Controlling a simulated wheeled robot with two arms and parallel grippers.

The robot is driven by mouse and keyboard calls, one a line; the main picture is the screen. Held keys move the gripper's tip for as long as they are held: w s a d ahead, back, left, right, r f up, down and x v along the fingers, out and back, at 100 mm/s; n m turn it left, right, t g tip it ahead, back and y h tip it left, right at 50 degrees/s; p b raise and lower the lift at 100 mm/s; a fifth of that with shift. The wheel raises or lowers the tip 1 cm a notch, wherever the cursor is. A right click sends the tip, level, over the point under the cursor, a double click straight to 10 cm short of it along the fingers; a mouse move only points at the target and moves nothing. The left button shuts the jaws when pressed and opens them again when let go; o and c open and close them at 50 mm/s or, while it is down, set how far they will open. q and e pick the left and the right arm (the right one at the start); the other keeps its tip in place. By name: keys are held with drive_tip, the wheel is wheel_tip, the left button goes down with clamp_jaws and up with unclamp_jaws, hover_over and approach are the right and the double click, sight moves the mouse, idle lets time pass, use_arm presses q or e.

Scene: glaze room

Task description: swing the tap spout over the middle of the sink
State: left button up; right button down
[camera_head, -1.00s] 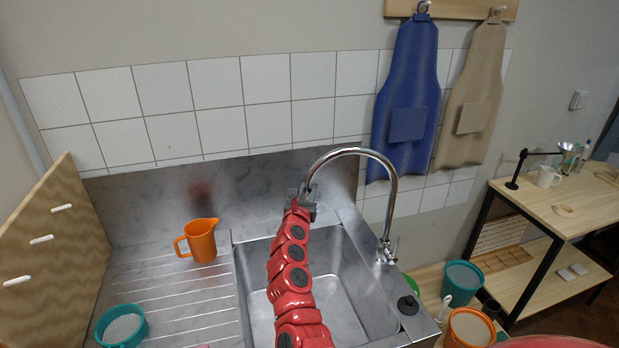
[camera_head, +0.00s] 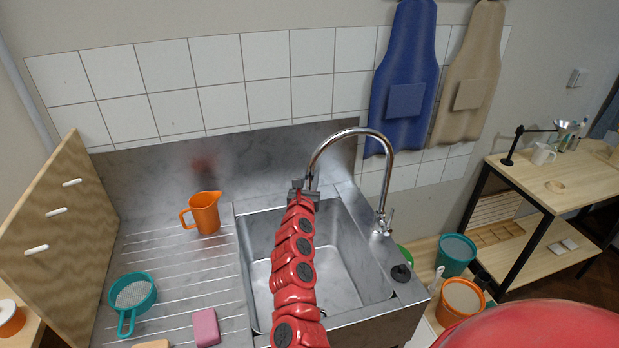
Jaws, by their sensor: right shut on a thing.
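The chrome tap spout (camera_head: 352,133) rises from its base at the sink's right rim and arches left and toward the back. Its tip appears against the sink's back rim in the picture. The steel sink (camera_head: 352,290) has an empty basin, partly hidden by my right arm. My right gripper (camera_head: 304,187) is shut on the tap spout near its tip. The red arm hides part of the jaws. My left gripper is not in view.
An orange jug (camera_head: 206,213), a teal sieve (camera_head: 133,292) and a pink block (camera_head: 206,327) lie on the drainboard left of the sink. A black stopper (camera_head: 401,273) sits on the right rim.

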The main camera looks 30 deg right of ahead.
drive_tip(key=c, duration=0.7)
unclamp_jaws()
drive_tip(key=shift+s+a+f, duration=0.15)
drive_tip(key=shift+s+a, duration=0.2)
drive_tip(key=shift+a, duration=0.05)
drive_tip(key=shift+v, duration=8.2)
drive_tip(key=shift+s+d, duration=0.1)
drive_tip(key=shift+d, duration=0.1)
